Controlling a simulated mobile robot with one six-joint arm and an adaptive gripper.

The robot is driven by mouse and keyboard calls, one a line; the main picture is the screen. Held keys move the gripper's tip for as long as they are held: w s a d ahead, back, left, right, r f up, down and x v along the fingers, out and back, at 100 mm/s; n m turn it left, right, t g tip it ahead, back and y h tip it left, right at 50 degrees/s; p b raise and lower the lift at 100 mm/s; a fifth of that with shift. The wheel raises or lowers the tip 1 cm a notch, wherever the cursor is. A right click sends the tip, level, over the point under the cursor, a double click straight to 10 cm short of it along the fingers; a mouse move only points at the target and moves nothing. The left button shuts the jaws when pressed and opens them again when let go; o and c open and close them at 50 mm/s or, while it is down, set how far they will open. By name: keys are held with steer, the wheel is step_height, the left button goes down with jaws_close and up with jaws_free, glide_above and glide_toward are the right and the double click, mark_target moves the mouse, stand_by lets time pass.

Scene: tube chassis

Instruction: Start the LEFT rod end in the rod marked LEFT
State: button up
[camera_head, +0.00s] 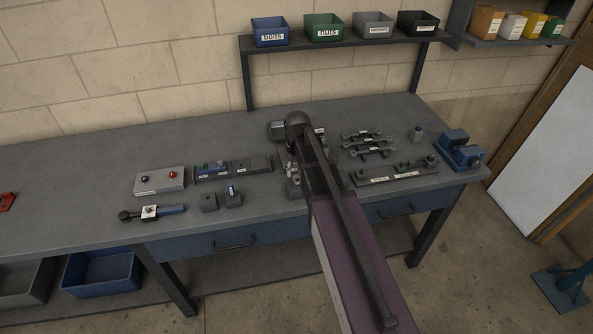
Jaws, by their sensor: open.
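My arm reaches over the bench (110,160) from the front, its dark wrist end (298,120) above the middle. My gripper cannot be made out behind the arm. A long dark fixture (395,172) with two white labels lies right of the arm, with small parts standing at its right end. The labels are too small to read, so I cannot tell which rod is marked LEFT. Small metallic parts (292,170) stand just left of the arm and are partly hidden by it. I cannot tell whether the LEFT rod end is among them.
Several dark labelled links (368,146) lie behind the fixture. A blue vise (460,152) stands at the right. The bench's far left is mostly clear.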

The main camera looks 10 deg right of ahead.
mark_target(297, 182)
steer(key=shift+f+b, duration=1.05)
steer(key=shift+f, duration=0.35)
jaws_close()
